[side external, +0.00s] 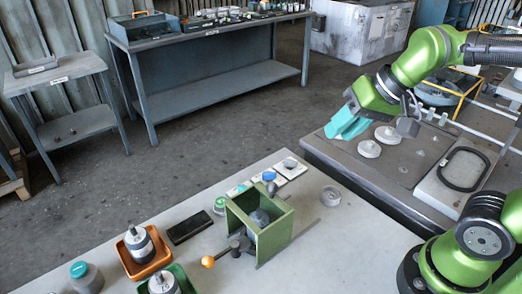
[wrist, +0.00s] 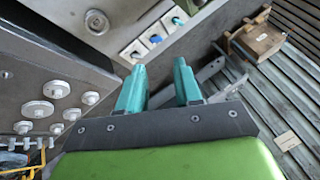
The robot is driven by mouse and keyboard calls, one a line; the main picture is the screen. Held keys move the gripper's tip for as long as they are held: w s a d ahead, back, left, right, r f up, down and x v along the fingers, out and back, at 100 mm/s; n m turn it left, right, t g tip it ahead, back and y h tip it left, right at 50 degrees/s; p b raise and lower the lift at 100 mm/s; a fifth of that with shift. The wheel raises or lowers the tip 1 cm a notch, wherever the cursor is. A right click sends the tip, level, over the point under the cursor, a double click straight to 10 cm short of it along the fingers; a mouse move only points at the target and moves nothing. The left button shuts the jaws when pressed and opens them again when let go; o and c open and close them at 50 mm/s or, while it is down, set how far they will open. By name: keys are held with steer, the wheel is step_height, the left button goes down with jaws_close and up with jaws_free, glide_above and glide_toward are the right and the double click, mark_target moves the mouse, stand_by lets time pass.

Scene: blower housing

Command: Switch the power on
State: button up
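A row of small light panels with knobs lies on the near table beside the green box-shaped housing (side external: 272,238). One panel has a blue knob (side external: 270,177) and another has a pale grey knob (side external: 290,163). The row also shows in the wrist view, with a panel (wrist: 134,52) near my fingertips in the picture. I cannot tell which one is the power switch. My gripper (side external: 348,122) has teal fingers and hangs in the air at the table's far right, apart from the panels. In the wrist view my gripper (wrist: 160,66) is open, with an empty gap between its fingers.
Grey-white discs (side external: 369,148) lie on a grey bench below my gripper. An orange tray (side external: 145,262), a black slab (side external: 189,227) and a round grey part (side external: 330,196) are on the near table. An orange-knobbed lever (side external: 208,261) sticks out beside the housing.

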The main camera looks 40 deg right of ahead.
steer(key=w+a+f+g, duration=0.2)
steer(key=w, duration=0.4)
steer(key=m+g+h, duration=0.2)
steer(key=g, duration=0.2)
glide_above(245, 186)
step_height(245, 186, down, 17)
steer(key=shift+d+r, duration=0.1)
steer(key=shift+f, duration=0.6)
step_height(245, 186, down, 2)
steer(key=shift+f, duration=0.15)
steer(key=n, duration=0.3)
steer(key=shift+f+n, duration=0.1)
steer(key=shift+n, duration=0.2)
steer(key=n, duration=0.3)
steer(key=shift+d+n, duration=0.15)
steer(key=shift+n, duration=0.15)
steer(key=n, duration=0.6)
steer(key=shift+a+f, duration=0.2)
steer(key=shift+f, duration=0.35)
